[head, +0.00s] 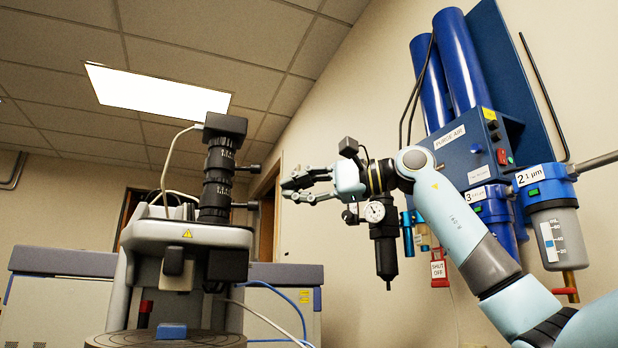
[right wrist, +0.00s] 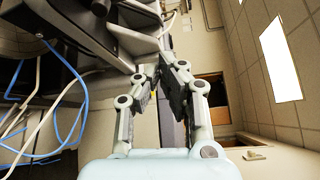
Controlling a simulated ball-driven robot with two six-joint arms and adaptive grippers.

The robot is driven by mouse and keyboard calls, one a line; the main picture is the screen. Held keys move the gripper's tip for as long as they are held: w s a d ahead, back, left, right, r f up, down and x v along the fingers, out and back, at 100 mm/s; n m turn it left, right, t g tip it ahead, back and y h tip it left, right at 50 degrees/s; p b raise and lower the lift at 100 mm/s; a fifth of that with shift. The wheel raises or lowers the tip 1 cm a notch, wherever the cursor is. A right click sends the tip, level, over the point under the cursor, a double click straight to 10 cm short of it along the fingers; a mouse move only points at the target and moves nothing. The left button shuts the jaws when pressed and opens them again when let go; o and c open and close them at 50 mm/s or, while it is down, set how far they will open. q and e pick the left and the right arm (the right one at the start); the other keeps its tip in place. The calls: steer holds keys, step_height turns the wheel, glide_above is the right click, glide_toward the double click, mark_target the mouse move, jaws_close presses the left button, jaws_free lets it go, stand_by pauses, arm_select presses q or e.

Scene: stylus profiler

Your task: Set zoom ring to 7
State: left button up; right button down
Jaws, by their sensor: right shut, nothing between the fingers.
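The zoom ring is part of the black lens tube (head: 217,180) that stands upright on top of the profiler, with white scale marks around it. The marks are too small to read. My right gripper (head: 284,190) is to the right of the lens tube, at about its height and apart from it. It points left, shut and empty. In the right wrist view the two fingers (right wrist: 159,72) show close together with nothing between them. The lens tube cannot be made out clearly in that view. My left gripper is not in view.
The profiler body (head: 190,233) with a round stage (head: 110,341) stands at left. White cable (head: 166,165) runs beside the lens tube. Small black knobs (head: 252,206) stick out from the tube's right. A blue purge-air panel (head: 455,150) with filters and a gauge (head: 375,212) hangs on the right wall.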

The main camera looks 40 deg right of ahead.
mark_target(233, 168)
steer(key=a+p, duration=0.1)
steer(key=a, duration=0.1)
steer(key=a+p, duration=0.1)
steer(key=a, duration=0.2)
steer(key=shift+w+a+r, duration=0.1)
steer(key=shift+w+r, duration=0.1)
